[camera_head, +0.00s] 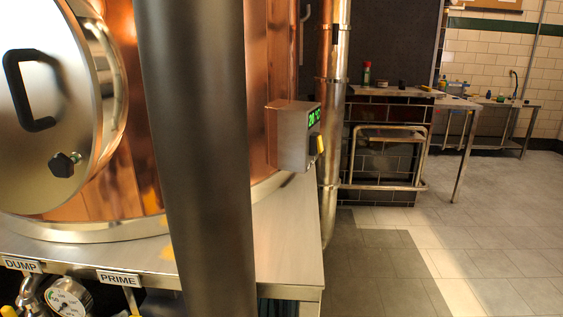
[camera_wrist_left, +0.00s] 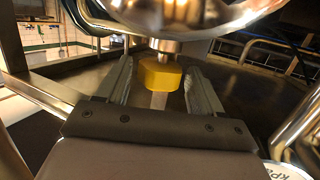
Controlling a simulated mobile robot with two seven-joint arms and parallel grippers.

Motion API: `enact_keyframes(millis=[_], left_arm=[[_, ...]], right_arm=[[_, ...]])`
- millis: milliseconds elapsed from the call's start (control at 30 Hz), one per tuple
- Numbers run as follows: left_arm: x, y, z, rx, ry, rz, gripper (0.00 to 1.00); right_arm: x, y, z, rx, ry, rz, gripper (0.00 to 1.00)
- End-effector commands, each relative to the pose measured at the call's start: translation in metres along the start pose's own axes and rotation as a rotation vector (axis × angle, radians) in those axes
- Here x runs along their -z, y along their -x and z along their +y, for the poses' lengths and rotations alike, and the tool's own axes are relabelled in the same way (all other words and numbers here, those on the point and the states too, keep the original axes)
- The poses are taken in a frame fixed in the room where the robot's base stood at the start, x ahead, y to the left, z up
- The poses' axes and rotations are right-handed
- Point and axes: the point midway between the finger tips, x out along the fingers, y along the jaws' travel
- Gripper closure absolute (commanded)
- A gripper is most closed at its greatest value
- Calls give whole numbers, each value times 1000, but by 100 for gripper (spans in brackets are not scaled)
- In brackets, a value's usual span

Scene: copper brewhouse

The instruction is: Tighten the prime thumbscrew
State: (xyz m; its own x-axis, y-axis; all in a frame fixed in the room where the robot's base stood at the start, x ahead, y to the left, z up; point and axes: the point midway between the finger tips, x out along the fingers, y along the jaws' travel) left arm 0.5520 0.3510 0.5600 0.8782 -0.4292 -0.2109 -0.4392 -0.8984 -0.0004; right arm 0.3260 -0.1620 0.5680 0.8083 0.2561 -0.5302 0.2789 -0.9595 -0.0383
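The PRIME label (camera_head: 119,278) is on the front edge of the steel bench below the copper vessel in the head view. A sliver of yellow shows under it at the picture's bottom edge, too cut off to identify. In the left wrist view a yellow thumbscrew (camera_wrist_left: 160,76) hangs below a shiny metal fitting on a short stem. My left gripper (camera_wrist_left: 160,66) is open, with one finger on each side of the thumbscrew and narrow gaps between. No label shows in that view. Neither gripper shows in the head view.
A DUMP label (camera_head: 21,265) and a pressure gauge (camera_head: 70,300) sit left of PRIME. A control box (camera_head: 294,133) with a green display is on the vessel (camera_head: 262,80). A dark column blocks part of the head view. Tiled floor (camera_head: 480,240) at right is clear.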

Motion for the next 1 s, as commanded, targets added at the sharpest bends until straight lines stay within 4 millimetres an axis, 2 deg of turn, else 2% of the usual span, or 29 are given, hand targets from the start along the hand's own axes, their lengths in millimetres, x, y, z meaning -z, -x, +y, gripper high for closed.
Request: enact_keyframes(millis=[233,733,1000], left_arm=[[0,6,0,2,0,-5,33],[0,56,0,2,0,-7,33],[-2,61,0,2,0,-5,33]], right_arm=[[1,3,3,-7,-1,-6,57],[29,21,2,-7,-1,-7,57],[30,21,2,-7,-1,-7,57]])
